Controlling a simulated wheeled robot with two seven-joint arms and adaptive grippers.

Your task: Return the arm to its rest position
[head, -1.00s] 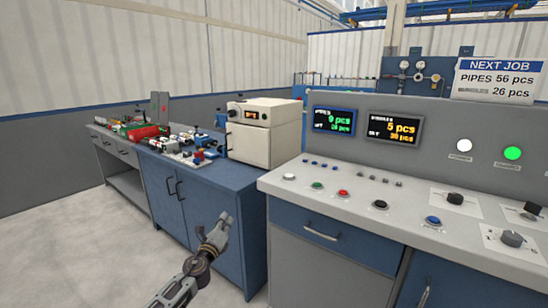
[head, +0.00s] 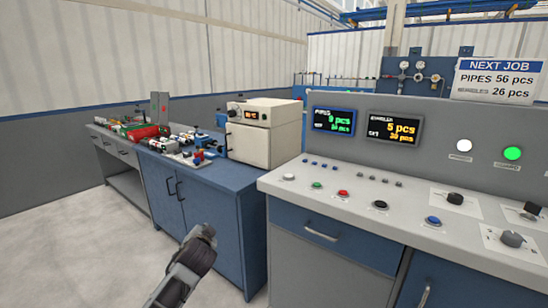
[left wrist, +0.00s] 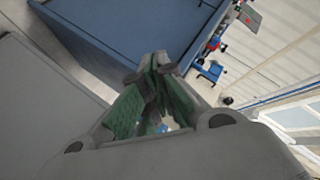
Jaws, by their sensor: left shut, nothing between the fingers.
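My left arm (head: 188,266) comes in at the bottom left of the head view, in front of the blue cabinet and over the pale floor. Its fingers cannot be made out clearly there. In the left wrist view my left gripper (left wrist: 153,68) has its fingertips together, with green inner pads and nothing held between them. It is apart from the furniture. My right gripper is in neither view.
A grey control console (head: 330,198) with buttons, knobs and displays stands at the right. A blue cabinet (head: 222,182) carries a cream box-shaped device (head: 264,132) and several small parts. Open floor (head: 85,250) lies at the left.

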